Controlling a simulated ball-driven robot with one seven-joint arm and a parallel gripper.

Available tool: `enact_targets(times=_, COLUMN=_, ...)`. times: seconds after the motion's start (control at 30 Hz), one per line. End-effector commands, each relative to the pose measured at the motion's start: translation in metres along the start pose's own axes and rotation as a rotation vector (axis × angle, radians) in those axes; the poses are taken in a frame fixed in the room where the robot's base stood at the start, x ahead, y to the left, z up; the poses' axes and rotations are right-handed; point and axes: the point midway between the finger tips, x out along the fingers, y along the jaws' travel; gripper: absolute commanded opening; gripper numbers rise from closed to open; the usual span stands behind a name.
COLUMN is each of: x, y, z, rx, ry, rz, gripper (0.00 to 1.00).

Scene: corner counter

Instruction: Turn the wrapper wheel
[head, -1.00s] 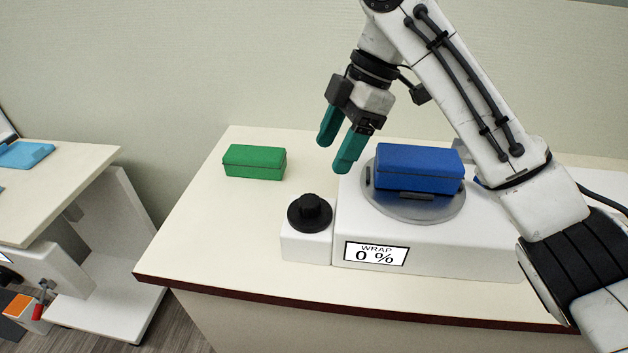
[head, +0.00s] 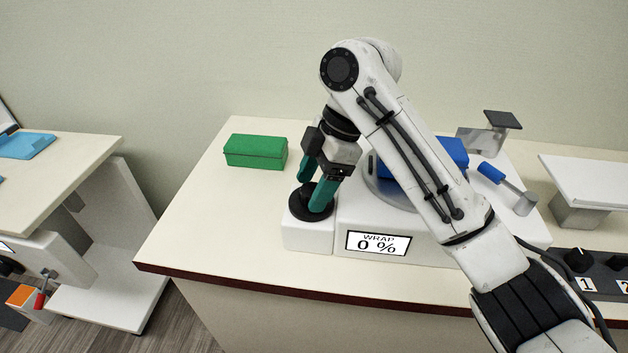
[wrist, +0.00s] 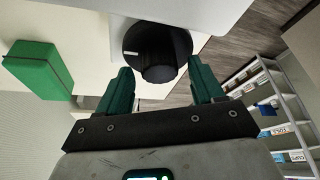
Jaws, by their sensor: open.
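The wrapper wheel is a black round knob (head: 299,203) on the small white block at the left end of the wrapper (head: 425,248). It also shows in the wrist view (wrist: 158,52), between and beyond the fingertips. My gripper (head: 312,196) has green fingers and is open, pointing down at the knob. In the head view the fingers partly cover the knob; I cannot tell whether they touch it. The wrapper's display (head: 378,243) reads WRAP 0 %. A blue box (head: 453,153) sits on the round grey turntable (head: 372,180), partly hidden behind my arm.
A green box (head: 255,151) lies on the counter (head: 215,215) left of the wrapper. A blue-handled tool (head: 491,172) and a black dial (head: 578,260) are at the right. The counter's front left is clear. A separate table (head: 75,155) stands further left.

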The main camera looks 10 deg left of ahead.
Motion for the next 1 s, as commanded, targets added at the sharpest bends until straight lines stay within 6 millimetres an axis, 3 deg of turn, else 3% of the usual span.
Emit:
enact_targets(times=0.07, x=-0.0001, y=0.0000, z=0.0000, rx=0.000, ry=0.000, rz=0.000, gripper=0.67)
enact_targets(times=0.67, x=-0.0005, y=0.0000, z=0.0000, rx=0.000, ry=0.000, rz=0.000, gripper=0.11)
enact_targets(times=1.0, x=-0.0029, y=-0.0006, z=-0.0014, rx=0.050, ry=0.001, rz=0.021, gripper=0.11)
